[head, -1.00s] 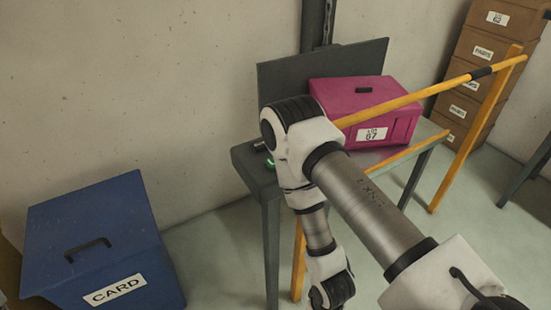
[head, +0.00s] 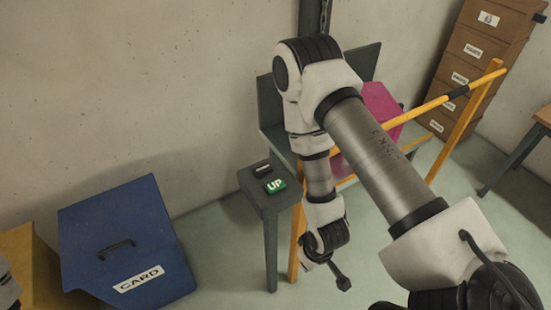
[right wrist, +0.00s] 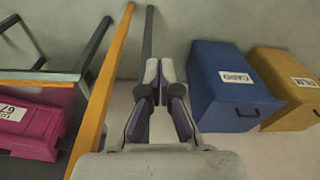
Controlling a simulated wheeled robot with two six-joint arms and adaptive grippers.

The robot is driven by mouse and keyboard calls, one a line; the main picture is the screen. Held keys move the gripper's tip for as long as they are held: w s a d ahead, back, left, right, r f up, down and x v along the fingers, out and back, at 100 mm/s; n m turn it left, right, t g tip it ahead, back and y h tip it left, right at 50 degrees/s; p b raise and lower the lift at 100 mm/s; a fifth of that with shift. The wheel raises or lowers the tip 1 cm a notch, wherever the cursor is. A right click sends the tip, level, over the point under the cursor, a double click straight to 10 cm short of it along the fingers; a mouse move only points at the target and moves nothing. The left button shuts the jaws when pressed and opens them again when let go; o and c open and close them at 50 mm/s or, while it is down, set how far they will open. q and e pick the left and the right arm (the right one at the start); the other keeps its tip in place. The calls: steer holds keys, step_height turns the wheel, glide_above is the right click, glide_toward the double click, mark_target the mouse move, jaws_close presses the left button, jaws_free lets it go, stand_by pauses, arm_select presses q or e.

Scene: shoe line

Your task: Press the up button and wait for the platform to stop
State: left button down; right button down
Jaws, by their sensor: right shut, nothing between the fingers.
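The green button marked UP (head: 275,185) sits on a small grey stand (head: 258,207) beside the lift and is in full sight in the head view. A pink crate (head: 382,103) stands behind my right arm, mostly hidden; in the right wrist view it is at the left edge (right wrist: 30,128). The platform under it is largely hidden. My right gripper (right wrist: 153,88) is shut and empty, with nothing touching its fingertips. In the head view its arm bends down right of the button, apart from it. My left gripper is not shown.
A yellow rail (head: 441,98) runs in front of the lift. A blue CARD bin (head: 120,236) and a yellow bin (head: 25,250) stand at the left. Brown drawers (head: 490,55) stand at the back right. Floor between the blue bin and stand is clear.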

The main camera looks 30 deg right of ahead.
steer(key=w+r+n+t, duration=0.1)
steer(key=w+r, duration=0.3)
steer(key=w+d+r+n+t, duration=0.1)
steer(key=w+r+n, duration=0.1)
steer(key=w+r, duration=0.1)
steer(key=w+r+n+t, duration=0.2)
steer(key=w+r, duration=0.2)
steer(key=w, duration=0.2)
steer(key=shift+d+r+y, duration=0.15)
steer(key=shift+r+y, duration=0.2)
steer(key=shift+y, duration=0.05)
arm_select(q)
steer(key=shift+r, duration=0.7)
arm_select(e)
step_height(320, 180, up, 10)
steer(key=n+t, duration=0.3)
steer(key=n, duration=0.2)
glide_above(277, 186)
steer(key=shift+r+y, duration=0.2)
steer(key=shift+y, duration=0.2)
steer(key=shift+f, duration=0.1)
